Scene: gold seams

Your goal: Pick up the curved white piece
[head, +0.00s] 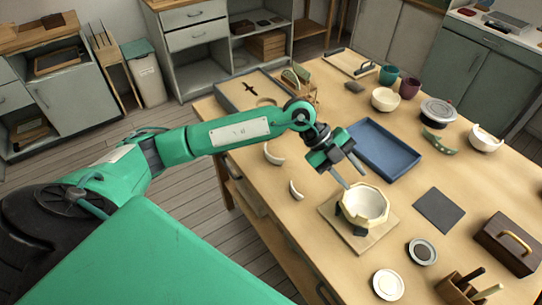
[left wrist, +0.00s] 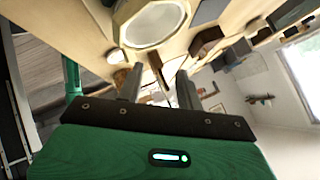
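Two curved white pieces lie on the wooden table near its left edge: a larger one (head: 273,154) and a smaller one (head: 296,190). A white bowl (head: 366,201) sits in a pale holder on a square wooden board (head: 384,232); it also shows at the top of the left wrist view (left wrist: 153,24). My left gripper (head: 355,179) is open and empty, above and just behind the bowl's rim, to the right of both pieces. Its two spread fingers show in the left wrist view (left wrist: 157,74). My right gripper is not in view.
A blue tray (head: 384,150) lies behind the bowl. A dark square mat (head: 440,210), a small dark-topped dish (head: 423,251) and a white dish (head: 388,284) are to the right and front. A brown box (head: 507,245) stands at the right. Bare table surrounds the smaller piece.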

